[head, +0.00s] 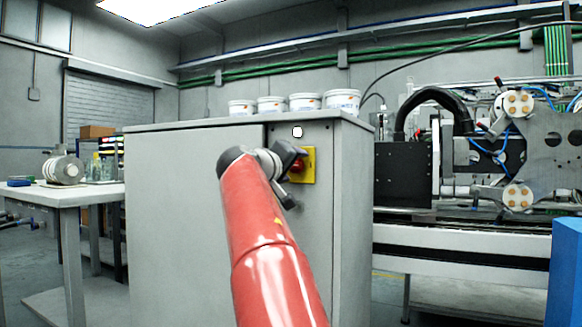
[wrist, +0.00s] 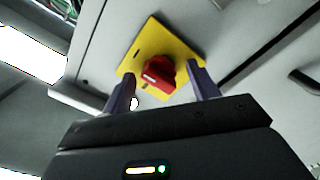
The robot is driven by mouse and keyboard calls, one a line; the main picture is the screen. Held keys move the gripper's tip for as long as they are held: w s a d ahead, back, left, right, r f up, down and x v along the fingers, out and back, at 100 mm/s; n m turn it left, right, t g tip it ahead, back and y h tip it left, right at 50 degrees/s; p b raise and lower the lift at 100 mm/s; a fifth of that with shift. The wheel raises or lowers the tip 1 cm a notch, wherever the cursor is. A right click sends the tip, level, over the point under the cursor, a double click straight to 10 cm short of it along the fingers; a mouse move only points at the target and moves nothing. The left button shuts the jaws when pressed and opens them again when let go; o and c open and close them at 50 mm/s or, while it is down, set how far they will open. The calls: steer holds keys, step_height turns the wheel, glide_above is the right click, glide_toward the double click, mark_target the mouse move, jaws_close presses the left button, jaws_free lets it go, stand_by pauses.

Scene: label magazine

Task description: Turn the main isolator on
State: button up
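The main isolator is a red rotary knob (wrist: 158,75) on a yellow square plate (wrist: 185,50) fixed to the front of a grey cabinet (head: 195,200). In the head view the knob (head: 298,165) and plate (head: 309,166) are partly hidden by my arm. My gripper (wrist: 162,88) is open at the isolator. In the wrist view its two fingers stand apart, one on each side of the knob. I cannot tell whether either finger touches it. A white round lamp (head: 297,132) sits above the plate.
Several white tubs (head: 303,102) stand on the cabinet top. A workbench (head: 60,193) is at the left. A machine (head: 480,150) with rollers is at the right, and a blue block (head: 566,270) stands at the right edge. A dark handle (wrist: 305,82) shows in the wrist view.

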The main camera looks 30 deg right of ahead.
steer(key=b+v, duration=0.2)
steer(key=v, duration=0.5)
steer(key=shift+s+a, duration=0.25)
steer(key=shift+a, duration=0.1)
steer(key=s+d+f+n+g+y, duration=0.1)
steer(key=s+f+y, duration=0.2)
steer(key=f, duration=0.4)
steer(key=s+d+f+y, duration=0.1)
steer(key=s+f+y, duration=0.25)
steer(key=f, duration=0.45)
steer(key=s+a+f+g+y, duration=0.2)
steer(key=s+a+f+y, duration=0.35)
steer(key=s+f, duration=0.8)
steer(key=s+a+f+g+y, duration=0.2)
steer(key=s+a+f, duration=0.75)
steer(key=f, duration=0.75)
step_height(320, 180, up, 12)
steer(key=s+d+p, duration=0.1)
steer(key=p, duration=1.1)
steer(key=shift+m, duration=0.3)
